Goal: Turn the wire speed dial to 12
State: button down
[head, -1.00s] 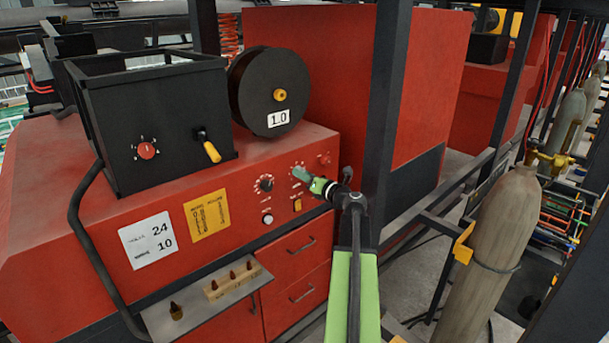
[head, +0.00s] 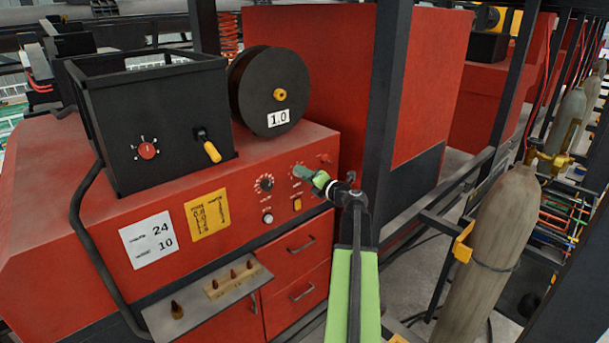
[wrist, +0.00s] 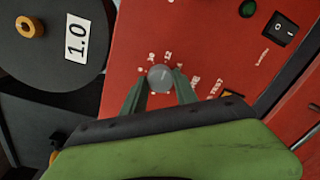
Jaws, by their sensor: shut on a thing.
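The wire speed dial (wrist: 160,78) is a small round grey knob on the red machine front. In the wrist view it sits between the two green fingertips of my gripper (wrist: 159,80), which are shut on its sides. Marks around it include 10 and 12, on the far side of the knob. A faint light line shows on its face, but I cannot tell exactly which mark it points to. In the head view my gripper (head: 304,173) covers the dial, and only some of its white marks show around the fingers.
Another black dial (head: 265,184) is close at left, with a white button (head: 267,218) and a yellow switch (head: 297,204) below. A white card (head: 149,240) reads 24 and 10, beside a yellow chart (head: 208,214). A dark post (head: 387,120) stands right of my gripper.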

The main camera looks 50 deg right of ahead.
jog(key=c, duration=0.9)
grip_release()
jog(key=shift+c, duration=0.2)
jog(key=shift+s, duration=0.1)
jog(key=s+a, duration=0.2)
jog(key=s, duration=1.5)
jog(key=shift+r+p, duration=0.3)
jog(key=shift+r, duration=0.05)
